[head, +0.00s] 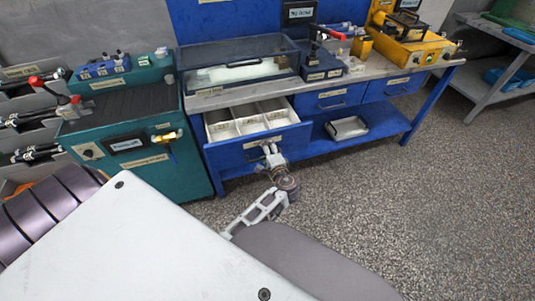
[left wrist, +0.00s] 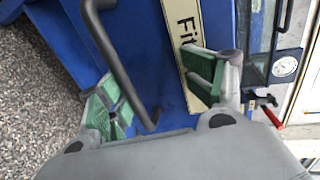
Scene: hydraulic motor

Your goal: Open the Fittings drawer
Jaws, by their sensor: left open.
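The Fittings drawer (head: 222,146) is a blue drawer under the workbench, pulled out so that its white compartments show from above. In the left wrist view its blue front carries a cream label starting "Fit" (left wrist: 189,30) and a dark bar handle (left wrist: 118,72). My left gripper (head: 270,150) is at the drawer front. In the left wrist view the gripper (left wrist: 152,68) is open, its green-padded fingers apart, with the handle running between them; I cannot tell whether they touch it. In the head view the gripper hides the handle. My right gripper is not in view.
Two closed blue drawers (head: 334,98) lie right of the open one. A grey tray (head: 348,128) sits on the lower shelf. A teal cabinet (head: 140,120) stands close on the left. A glass-lidded case (head: 235,62) stands on the bench. The speckled floor (head: 430,190) is clear on the right.

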